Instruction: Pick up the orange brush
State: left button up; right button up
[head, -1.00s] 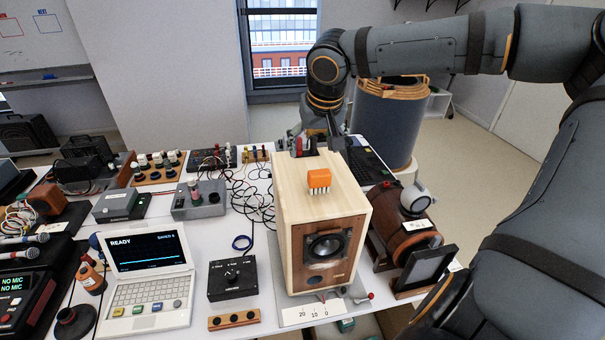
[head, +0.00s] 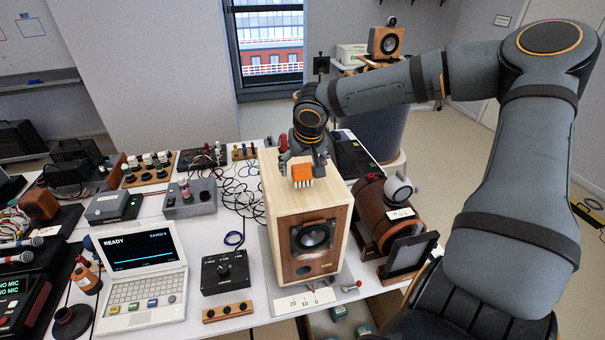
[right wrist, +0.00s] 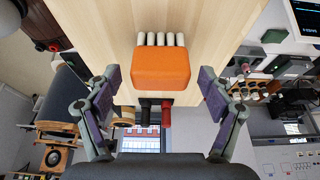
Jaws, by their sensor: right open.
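The orange brush (head: 301,173) stands on top of the wooden speaker box (head: 272,196), its pale bristles toward the box's front. In the right wrist view the orange brush (right wrist: 160,68) lies ahead of and between the two fingers. My right gripper (head: 305,158) is just behind and above the brush, near the box's far end. In the right wrist view the fingers of the right gripper (right wrist: 160,84) are spread wide, with nothing between their tips touching the brush. My left gripper is not in view.
A red and a black terminal (right wrist: 165,112) stand close behind the brush. Cables (head: 238,185) and a grey switch box (head: 190,199) lie left of the speaker. A brown barrel-shaped device (head: 378,214) stands close on its right. A laptop (head: 140,275) is at front left.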

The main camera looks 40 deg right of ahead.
aim_at(303, 165)
jog(key=shift+c, duration=0.4)
jog(key=shift+s+a+r, duration=0.1)
jog(key=c, duration=0.5)
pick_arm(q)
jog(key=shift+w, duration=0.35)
pick_arm(e)
jog(key=c, duration=0.8)
jog(key=shift+r, duration=0.2)
notch_tip(303, 165, up, 2)
jog(key=shift+r+b, duration=0.2)
jog(key=shift+b, duration=0.35)
pick_arm(q)
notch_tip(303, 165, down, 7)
jog(key=b, duration=0.5)
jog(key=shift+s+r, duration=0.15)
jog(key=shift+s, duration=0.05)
pick_arm(e)
jog(key=s+a+r, duration=0.1)
jog(key=s+r, duration=0.2)
jog(key=s, duration=0.1)
jog(key=s+a+r, duration=0.1)
jog(key=s+r, duration=0.2)
jog(key=s, duration=0.2)
jog(key=s+a+r, duration=0.1)
jog(key=s+r, duration=0.3)
jog(key=shift+s, duration=0.3)
